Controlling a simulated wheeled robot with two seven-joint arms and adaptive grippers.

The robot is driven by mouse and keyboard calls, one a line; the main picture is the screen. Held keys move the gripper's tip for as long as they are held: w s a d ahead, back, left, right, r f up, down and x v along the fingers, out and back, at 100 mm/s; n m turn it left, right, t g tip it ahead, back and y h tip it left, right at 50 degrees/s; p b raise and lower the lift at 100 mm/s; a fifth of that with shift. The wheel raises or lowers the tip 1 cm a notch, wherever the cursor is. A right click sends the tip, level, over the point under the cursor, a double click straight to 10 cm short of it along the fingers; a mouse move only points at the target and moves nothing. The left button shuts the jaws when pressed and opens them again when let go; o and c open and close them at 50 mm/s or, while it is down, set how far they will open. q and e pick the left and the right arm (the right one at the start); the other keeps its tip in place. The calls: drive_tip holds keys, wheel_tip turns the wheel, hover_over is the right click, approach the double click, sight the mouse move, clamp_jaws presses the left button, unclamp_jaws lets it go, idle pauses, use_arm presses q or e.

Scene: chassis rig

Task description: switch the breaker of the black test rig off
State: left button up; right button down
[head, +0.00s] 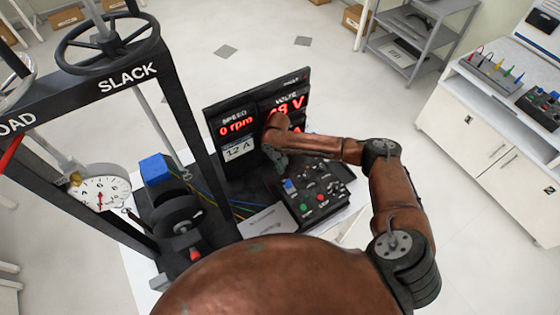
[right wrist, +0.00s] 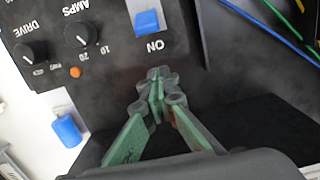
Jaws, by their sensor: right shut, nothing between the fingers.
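The black test rig's control panel (head: 325,207) lies below the display board in the head view. A blue switch (right wrist: 147,22), apparently the breaker, stands on it in the right wrist view, beside an ON label (right wrist: 155,46) that reads upside down. The switch also shows small in the head view (head: 290,186). My right gripper (right wrist: 155,80) is shut and empty, its fingertips a short way from the label and switch, apparently apart from them. In the head view the right gripper (head: 279,160) is over the panel's back-left corner. My left gripper is not in view.
The display board (head: 237,124) behind reads 0 rpm; my arm partly hides its other readings. Panel knobs (right wrist: 80,34) and a blue piece (right wrist: 67,130) are nearby. The black frame with handwheel (head: 110,40) and dial (head: 100,194) stands left. Floor is clear right of the rig.

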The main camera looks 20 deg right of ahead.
sight(288, 184)
drive_tip(key=s, duration=0.1)
drive_tip(key=s+p, duration=0.1)
drive_tip(key=s, duration=0.1)
drive_tip(key=shift+d+r+p, duration=0.25)
drive_tip(key=shift+r+p, duration=0.05)
drive_tip(key=shift+r, duration=0.1)
drive_tip(key=shift+s+r, duration=0.1)
drive_tip(key=shift+s, duration=0.3)
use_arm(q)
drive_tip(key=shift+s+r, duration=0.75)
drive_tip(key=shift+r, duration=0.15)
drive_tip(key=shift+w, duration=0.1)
use_arm(e)
drive_tip(key=shift+w, duration=0.1)
